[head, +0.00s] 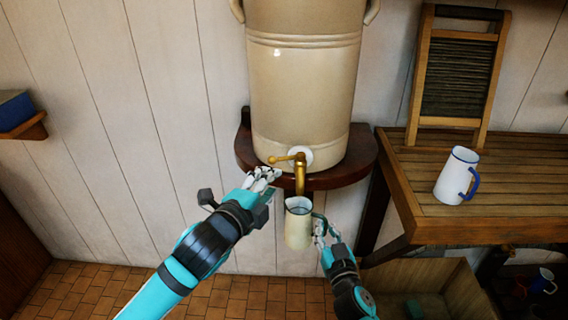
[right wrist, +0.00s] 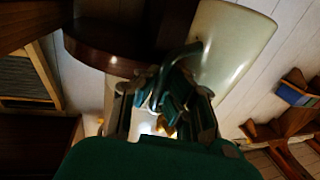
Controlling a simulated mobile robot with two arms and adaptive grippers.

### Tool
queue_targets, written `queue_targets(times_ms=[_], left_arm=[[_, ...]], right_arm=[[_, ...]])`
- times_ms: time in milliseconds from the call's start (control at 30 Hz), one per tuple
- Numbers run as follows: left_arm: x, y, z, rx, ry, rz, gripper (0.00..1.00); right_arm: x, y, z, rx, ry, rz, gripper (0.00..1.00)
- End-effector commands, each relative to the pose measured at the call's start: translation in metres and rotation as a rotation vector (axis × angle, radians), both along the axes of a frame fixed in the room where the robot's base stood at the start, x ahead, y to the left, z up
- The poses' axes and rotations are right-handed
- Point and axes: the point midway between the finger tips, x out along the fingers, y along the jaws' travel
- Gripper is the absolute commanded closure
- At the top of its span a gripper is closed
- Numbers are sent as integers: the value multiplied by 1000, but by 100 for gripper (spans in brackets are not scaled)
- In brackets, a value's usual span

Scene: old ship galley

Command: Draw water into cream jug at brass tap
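The brass tap (head: 300,175) sticks out low on a big cream urn (head: 305,90), its lever pointing left. The cream jug (head: 298,228) hangs upright below, its open mouth under the spout; I cannot make out water in it. My right gripper (head: 321,230) is shut on the jug's dark handle, at the jug's right side. In the right wrist view the jug (right wrist: 235,45) fills the upper right, with the handle (right wrist: 180,58) between the fingers (right wrist: 170,105). My left gripper (head: 266,177) is just below and left of the lever; whether its fingers are closed is unclear.
The urn stands on a dark rounded wall shelf (head: 362,160). At right, a slatted wooden table (head: 415,215) bears a white mug (head: 455,178) with a blue handle and a washboard (head: 460,75). A crate (head: 460,290) sits below. A small shelf (head: 30,128) is at far left.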

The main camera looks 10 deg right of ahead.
Motion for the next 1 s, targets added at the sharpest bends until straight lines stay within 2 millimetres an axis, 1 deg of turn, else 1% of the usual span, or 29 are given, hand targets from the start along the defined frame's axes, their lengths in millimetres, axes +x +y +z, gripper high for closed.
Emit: queue_targets(times_ms=[33, 200, 300, 367, 467, 567, 800, 900, 1000], left_arm=[[4, 8, 0, -4, -3, -29, 66], [10, 22, 6, -50, 0, -112, 66], [12, 26, 9, -69, 1, -133, 66], [14, 25, 11, -76, 0, -141, 66], [20, 19, 9, -80, 2, -142, 66], [31, 6, 8, -80, 1, -142, 66], [64, -28, 0, -79, 4, -141, 66], [75, -40, -2, -78, 3, -141, 66], [84, -48, -3, -78, 2, -141, 66]], right_arm=[[0, 0, 2, 1, -4, 1, 100], [0, 0, 2, 1, -4, 1, 100], [0, 0, 2, 1, -4, 1, 100], [0, 0, 2, 1, -4, 1, 100], [0, 0, 2, 1, -4, 1, 100], [0, 0, 2, 1, -4, 1, 100], [0, 0, 2, 1, -4, 1, 100], [0, 0, 2, 1, -4, 1, 100], [0, 0, 2, 2, -4, 1, 100]])
